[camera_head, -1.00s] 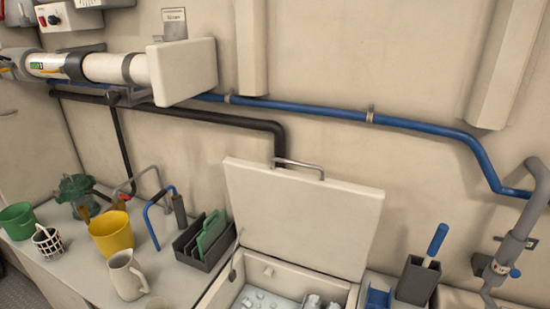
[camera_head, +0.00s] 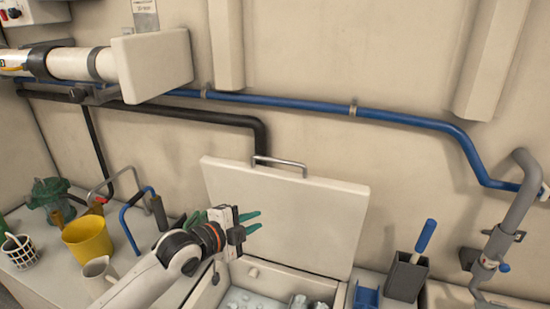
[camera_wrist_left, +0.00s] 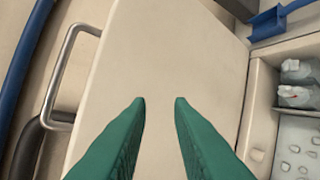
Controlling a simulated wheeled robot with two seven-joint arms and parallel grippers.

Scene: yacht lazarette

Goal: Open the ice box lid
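The ice box lid (camera_head: 305,205) stands raised, leaning back toward the wall, with a metal handle (camera_head: 280,161) on its top edge. The ice box (camera_head: 208,291) below is open, with ice and some items inside. My left gripper (camera_head: 256,220), with green fingers, is in front of the lid's inner face at its left part. In the left wrist view the fingers (camera_wrist_left: 160,104) are apart with nothing between them. The lid (camera_wrist_left: 185,60) fills the middle there and its handle (camera_wrist_left: 65,80) is at left. I cannot tell whether the fingertips touch the lid. My right gripper is not in view.
A yellow bucket (camera_head: 88,240), a white jug (camera_head: 97,272) and a white basket (camera_head: 20,252) stand on the counter at left. A grey holder with a blue-handled tool (camera_head: 408,275) is right of the box. A blue pipe (camera_head: 290,103) runs along the wall.

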